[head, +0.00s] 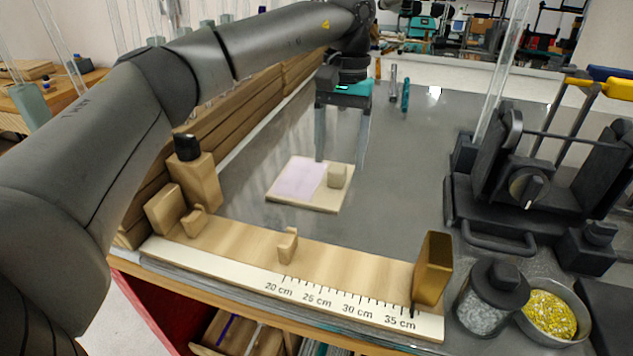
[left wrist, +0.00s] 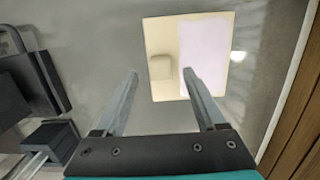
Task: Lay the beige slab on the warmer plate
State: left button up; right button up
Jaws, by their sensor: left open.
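A small beige block (head: 337,176), the only slab-like beige piece near my gripper, rests on the cream plate (head: 323,207). It sits on the bare cream part, beside a pale lilac patch (head: 298,179). My left gripper (head: 340,164) points down over the plate with its fingers apart. In the left wrist view the beige block (left wrist: 160,68) appears between or just beyond the fingertips (left wrist: 160,76), with a gap to each finger. The cream plate also shows there (left wrist: 161,30). I cannot tell the exact fingertip height. My right gripper is out of view.
A wooden fixture with a centimetre scale (head: 345,303) lies along the front edge. A dark machine (head: 520,190), a lidded jar (head: 487,300) and a bowl of yellow pieces (head: 550,315) stand at right. Timber lines the left. The grey table (head: 410,160) is clear around the plate.

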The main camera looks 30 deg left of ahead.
pick_arm(q)
jog(key=f, duration=0.3)
jog(key=shift+s, duration=0.2)
jog(key=shift+r, duration=0.15)
grip_shut()
dwell(0.4)
